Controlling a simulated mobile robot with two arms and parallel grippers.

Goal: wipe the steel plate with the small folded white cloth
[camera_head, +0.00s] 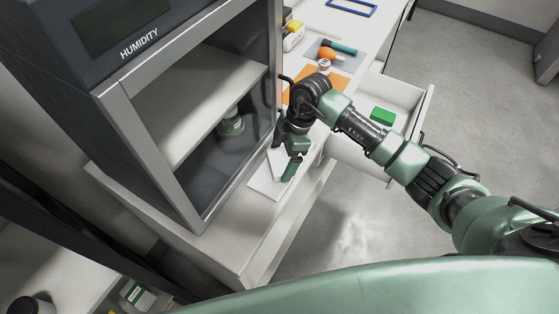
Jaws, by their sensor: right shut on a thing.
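My right gripper (287,164) is low over the white counter, in front of the open cabinet. It is shut on a small white thing, which looks like the folded cloth (276,159), partly hidden by the fingers. Under and beside it lies a flat pale square, which looks like the steel plate (262,184). The cloth is over the plate in this view; whether it touches it I cannot tell. My left gripper is not in view.
Behind my arm lie an orange mat (300,91) and a grey tray (351,63) with tools. An open drawer (404,98) at right holds a green box (383,117).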

